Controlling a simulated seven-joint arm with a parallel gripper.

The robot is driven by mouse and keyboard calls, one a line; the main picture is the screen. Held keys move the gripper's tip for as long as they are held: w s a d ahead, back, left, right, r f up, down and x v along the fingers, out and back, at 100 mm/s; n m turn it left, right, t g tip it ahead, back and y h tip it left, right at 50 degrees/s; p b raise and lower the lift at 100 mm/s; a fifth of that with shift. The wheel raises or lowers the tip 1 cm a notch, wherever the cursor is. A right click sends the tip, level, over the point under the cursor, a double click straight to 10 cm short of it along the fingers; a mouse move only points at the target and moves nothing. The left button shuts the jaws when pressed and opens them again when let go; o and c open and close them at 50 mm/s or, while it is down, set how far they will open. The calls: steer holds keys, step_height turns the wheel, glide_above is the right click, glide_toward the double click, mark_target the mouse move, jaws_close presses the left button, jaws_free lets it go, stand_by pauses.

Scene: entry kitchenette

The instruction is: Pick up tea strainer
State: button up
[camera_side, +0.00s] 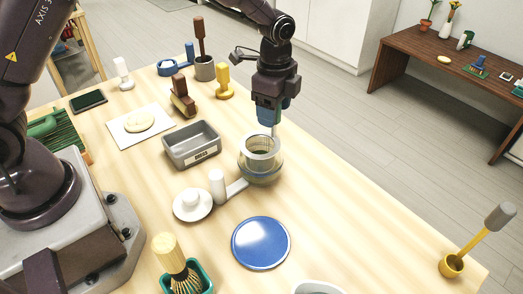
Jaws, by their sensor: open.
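The tea strainer looks to be the round, silvery, cup-shaped piece (260,168) with a pale rim, right of the table's middle. A flat grey bar runs from its lower left side toward a white upright peg (217,185); I cannot tell whether the peg is part of it. My gripper (273,131) points down directly over the strainer's far rim, with a finger reaching to about rim height. The jaws are open. I cannot tell whether a finger touches the rim or is inside it.
A grey labelled bin (192,155) stands left of the strainer. A yellow stamp-like piece (224,85) and a grey cup (204,71) stand behind. The table's right side is mostly clear.

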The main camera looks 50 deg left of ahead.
jaws_close()
step_height(320, 180, up, 10)
steer(key=shift+r, duration=0.15)
stand_by(0.5)
